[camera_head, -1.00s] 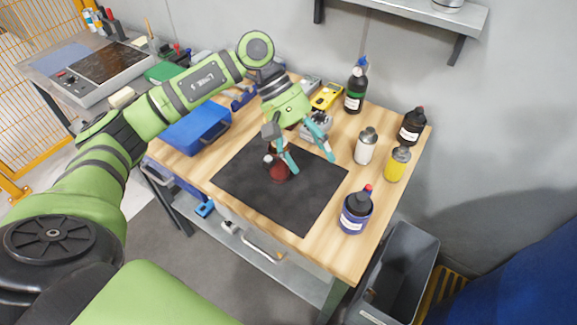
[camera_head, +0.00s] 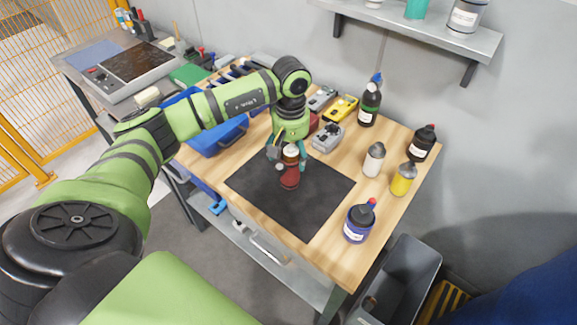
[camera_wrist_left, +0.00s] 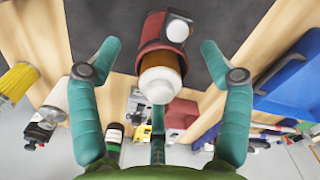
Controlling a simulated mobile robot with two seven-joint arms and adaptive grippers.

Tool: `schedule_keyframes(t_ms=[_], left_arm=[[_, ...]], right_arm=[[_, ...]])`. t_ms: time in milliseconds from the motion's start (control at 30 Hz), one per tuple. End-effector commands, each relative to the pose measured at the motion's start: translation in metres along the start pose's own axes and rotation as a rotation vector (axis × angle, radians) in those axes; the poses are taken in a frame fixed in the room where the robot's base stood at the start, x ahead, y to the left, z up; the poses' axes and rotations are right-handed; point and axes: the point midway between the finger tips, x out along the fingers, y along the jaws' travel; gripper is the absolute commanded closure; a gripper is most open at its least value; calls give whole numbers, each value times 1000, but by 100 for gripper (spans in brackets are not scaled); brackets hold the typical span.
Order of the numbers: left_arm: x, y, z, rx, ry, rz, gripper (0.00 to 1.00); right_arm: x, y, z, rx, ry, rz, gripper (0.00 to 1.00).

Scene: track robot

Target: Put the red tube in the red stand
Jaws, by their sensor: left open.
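A dark red cylindrical thing (camera_head: 289,180) with an amber upper part and white cap stands on the black mat; it also shows in the left wrist view (camera_wrist_left: 152,30). I cannot tell whether this is the red tube, the red stand or both together. A small white round part sits on its side. My left gripper (camera_head: 291,160) is open, pointing down over it. In the left wrist view its teal fingers (camera_wrist_left: 160,52) stand either side of it, with gaps visible. A red block (camera_head: 313,122) lies behind, partly hidden by my gripper. My right gripper is not in view.
Blue bin (camera_head: 222,140) lies left of the mat (camera_head: 315,205). A grey device (camera_head: 327,138) and yellow meter (camera_head: 341,108) lie behind. Several bottles, including a white one (camera_head: 374,160) and a blue one (camera_head: 358,222), line the right side. The mat's front is clear.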

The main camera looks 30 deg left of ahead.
Motion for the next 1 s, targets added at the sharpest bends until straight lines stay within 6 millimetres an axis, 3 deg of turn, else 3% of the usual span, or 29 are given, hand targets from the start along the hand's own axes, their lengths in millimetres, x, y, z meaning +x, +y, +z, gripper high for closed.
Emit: schedule_keyframes(t_ms=[200,267,400,433,800,1000], left_arm=[[2,0,0,0,0,1,21],[2,0,0,0,0,1,41],[2,0,0,0,-1,1,97],[2,0,0,0,-1,1,100],[1,0,1,1,-2,0,100],[-11,1,0,2,1,3,100]], right_arm=[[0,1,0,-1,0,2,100],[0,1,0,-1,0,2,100],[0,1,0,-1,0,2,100],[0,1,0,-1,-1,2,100],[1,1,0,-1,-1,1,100],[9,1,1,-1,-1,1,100]])
